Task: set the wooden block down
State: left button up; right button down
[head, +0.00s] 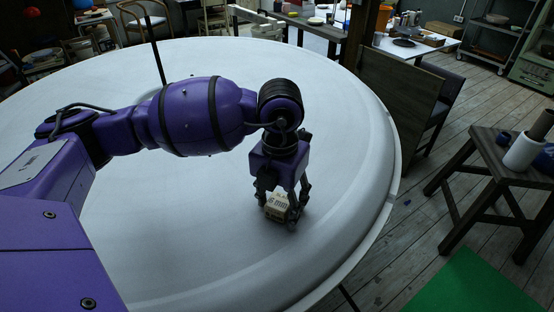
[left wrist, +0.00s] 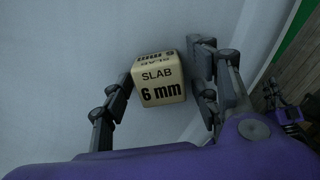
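The wooden block (head: 277,206) is a small pale cube. In the left wrist view the block (left wrist: 160,85) shows the dark print "SLAB 6 mm". My left gripper (head: 280,209) points down over the large round white table (head: 225,255), near its right side.
The white surface around the block is bare. The table's raised rim (head: 385,150) curves close on the right. Beyond it stand a wooden stool (head: 490,150) with rolls on it and a green mat (head: 468,285) on the floor. A thin dark pole (head: 155,50) rises at the back left.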

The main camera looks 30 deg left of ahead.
aim_at(280, 201)
pick_arm(q)
jog(key=shift+r, duration=0.1)
notch_tip(280, 201, up, 12)
jog(key=shift+r, duration=0.2)
dwell(0.4)
